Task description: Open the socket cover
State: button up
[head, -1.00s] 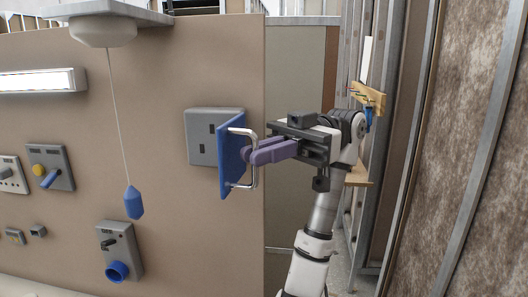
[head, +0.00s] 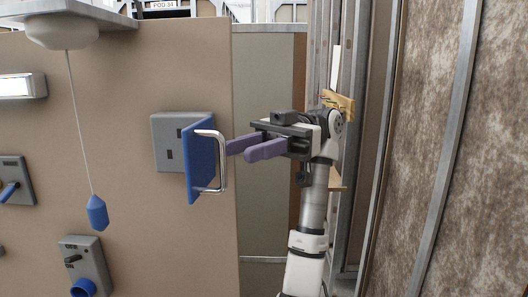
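The socket cover (head: 198,160) is a blue flap with a metal loop handle (head: 221,162). It is hinged on a grey socket plate (head: 166,143) on the beige wall and stands swung out from it, with part of the plate and its slots showing. My gripper (head: 240,150) has two purple fingers, spread apart and empty. It is just to the right of the handle, with its fingertips pointing left toward it. In this view the fingertips come close to the handle; whether one touches it I cannot tell.
A blue pull-cord weight (head: 97,213) hangs from the ceiling fitting (head: 76,33) at the left. A grey control with a blue ring (head: 84,270) is below it. The wall panel ends just right of the cover. A mottled brown wall (head: 470,150) stands at the far right.

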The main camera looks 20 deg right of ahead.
jog(key=p+v, duration=0.3)
jog(key=v, duration=0.1)
jog(key=shift+p, duration=0.4)
dwell(0.5)
